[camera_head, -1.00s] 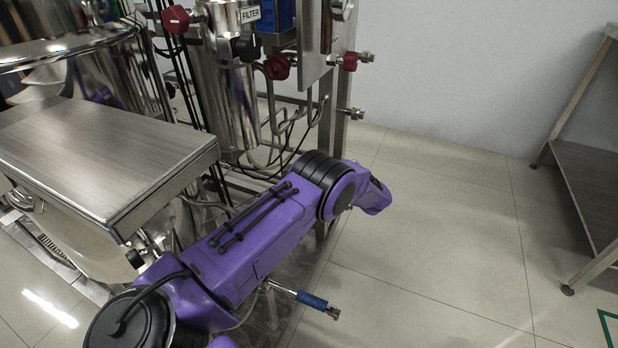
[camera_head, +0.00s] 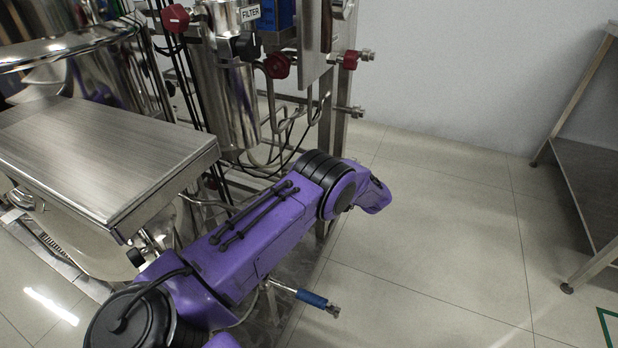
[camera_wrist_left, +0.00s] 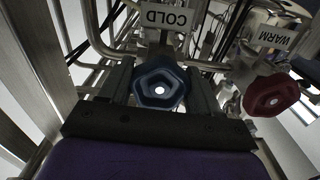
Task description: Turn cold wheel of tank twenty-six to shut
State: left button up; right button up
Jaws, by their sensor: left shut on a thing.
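In the left wrist view, a dark blue wheel (camera_wrist_left: 172,74) with a pale centre sits just below a "COLD" label (camera_wrist_left: 166,17). My left gripper (camera_wrist_left: 158,96) has one finger on each side of this wheel and is shut on it. In the head view, a purple arm of mine reaches from the lower left to the middle, and no gripper shows there. No tank number can be read in either view. My right gripper is not in view.
A red wheel (camera_wrist_left: 270,93) under a "WARM" label (camera_wrist_left: 278,38) sits close to the right. Several red knobs and a "FILTER" label (camera_head: 250,13) are on the skid. A blue-handled lever (camera_head: 311,298) sticks out low. Open floor (camera_head: 430,240) lies right, before a metal bench (camera_head: 590,190).

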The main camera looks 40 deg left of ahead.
pick_arm(q)
jog(key=shift+r, duration=0.1)
jog(key=o, duration=1)
jog(key=shift+s+a+r, duration=0.1)
jog(key=shift+o, duration=0.2)
jog(key=v, duration=1)
jog(key=shift+d+b, duration=0.3)
jog(key=shift+b, duration=0.1)
jog(key=shift+r, duration=0.1)
